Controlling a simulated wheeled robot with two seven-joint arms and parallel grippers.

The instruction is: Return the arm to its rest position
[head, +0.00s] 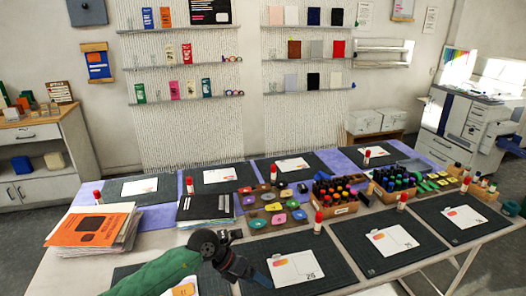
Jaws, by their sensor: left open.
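My left arm (155,276) has a green sleeve and comes in from the bottom left. Its dark wrist is bent, and my left gripper (252,274) hangs over the near side of the table. The gripper is open and I see nothing held in it. Its tips are close to the left edge of a white card marked 25 (295,267) on a dark mat; I cannot tell whether they touch. My right gripper is not in view.
The table holds dark mats (345,262) with white cards and red-capped glue sticks (318,222). A paper stack with an orange sheet (92,228), a black folder (206,208), colored ink pads (278,219) and a marker crate (338,208) stand around the arm.

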